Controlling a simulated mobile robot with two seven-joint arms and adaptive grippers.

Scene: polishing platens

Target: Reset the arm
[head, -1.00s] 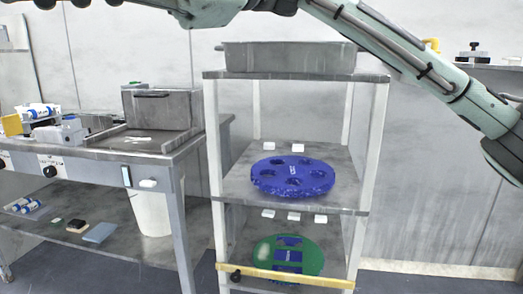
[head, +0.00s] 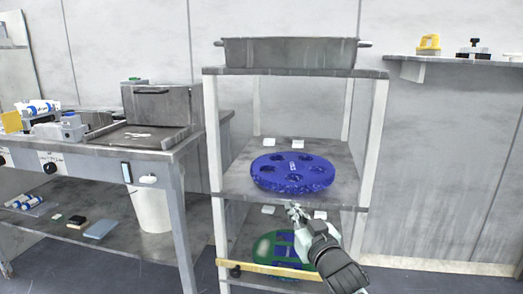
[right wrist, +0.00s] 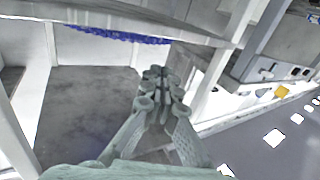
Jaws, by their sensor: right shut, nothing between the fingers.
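My right gripper (head: 295,212) is shut and empty in the head view, in front of the rack between the middle and lower shelves. It also shows in the right wrist view (right wrist: 158,85), with its fingers together. A blue platen (head: 292,185) with round holes lies on the middle shelf, above and behind the gripper; its edge shows in the right wrist view (right wrist: 118,36). A green and blue platen (head: 268,250) lies on the lower shelf, partly hidden by my right gripper and arm. My left gripper is not in view.
A grey tray (head: 290,52) sits on the rack's top shelf. A yellow bar (head: 262,270) crosses the rack's lower front. A workbench (head: 150,150) with bottles stands at left. A wall shelf (head: 450,62) at right holds small items. The floor at right is clear.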

